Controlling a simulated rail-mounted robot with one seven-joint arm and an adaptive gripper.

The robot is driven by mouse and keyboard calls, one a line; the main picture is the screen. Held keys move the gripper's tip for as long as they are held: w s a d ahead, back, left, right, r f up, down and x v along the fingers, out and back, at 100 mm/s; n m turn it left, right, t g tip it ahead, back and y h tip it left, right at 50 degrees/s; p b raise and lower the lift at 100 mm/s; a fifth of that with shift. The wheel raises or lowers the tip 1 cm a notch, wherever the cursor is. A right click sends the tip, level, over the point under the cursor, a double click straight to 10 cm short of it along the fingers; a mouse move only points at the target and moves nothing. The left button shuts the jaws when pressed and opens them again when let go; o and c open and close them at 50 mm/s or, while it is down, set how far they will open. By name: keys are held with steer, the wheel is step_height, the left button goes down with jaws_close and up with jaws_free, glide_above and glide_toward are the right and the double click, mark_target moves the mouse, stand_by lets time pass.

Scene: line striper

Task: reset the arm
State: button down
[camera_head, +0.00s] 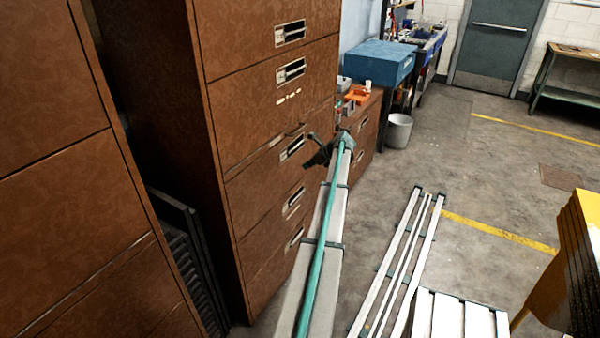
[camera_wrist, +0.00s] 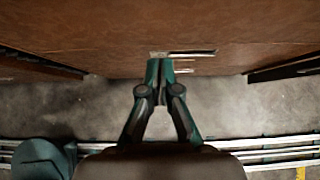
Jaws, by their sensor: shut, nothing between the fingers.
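My gripper (camera_head: 322,152) is at the end of my outstretched arm, in front of a tall brown filing cabinet (camera_head: 262,140) in the camera_head view. In the camera_wrist view my gripper (camera_wrist: 160,62) has its two fingertips together, with nothing seen between them. The fingertips point at the brown cabinet front (camera_wrist: 110,35) and overlap a silver drawer handle (camera_wrist: 190,53) in the picture. I cannot tell whether they touch it.
A second brown cabinet (camera_head: 60,150) stands at the left. A low cabinet with small items, a blue box (camera_head: 378,62) and a grey bin (camera_head: 398,130) are beyond my gripper. White rails (camera_head: 405,260) lie at the lower middle.

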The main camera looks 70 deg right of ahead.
steer(key=s+a+f+n+g, duration=0.2)
steer(key=s+a+f+n, duration=0.2)
steer(key=a+n, duration=0.3)
steer(key=w+a+f+n+g+y, duration=0.1)
steer(key=w+a+f+n+g, duration=0.15)
steer(key=a+f+n, duration=0.8)
steer(key=w+a+f+n+g+y, duration=0.15)
steer(key=w+a+f, duration=0.35)
steer(key=a, duration=1.3)
steer(key=w+a+f+n+g+y, duration=0.25)
steer(key=a+f+n, duration=0.25)
steer(key=a+f, duration=0.7)
steer(key=s+a+f+n+g+h, duration=0.1)
steer(key=s+a+n+g, duration=0.2)
steer(key=a, duration=0.9)
steer(key=s+a+f+n+g, duration=0.1)
steer(key=s+a+n, duration=0.3)
steer(key=a, duration=0.8)
steer(key=s+a+f+n+g+h, duration=0.2)
steer(key=s+a+n, duration=0.4)
steer(key=s+a, duration=0.8)
steer(key=shift+a+n+g+h, duration=0.35)
steer(key=shift+a+g, duration=0.3)
steer(key=shift+a, duration=0.25)
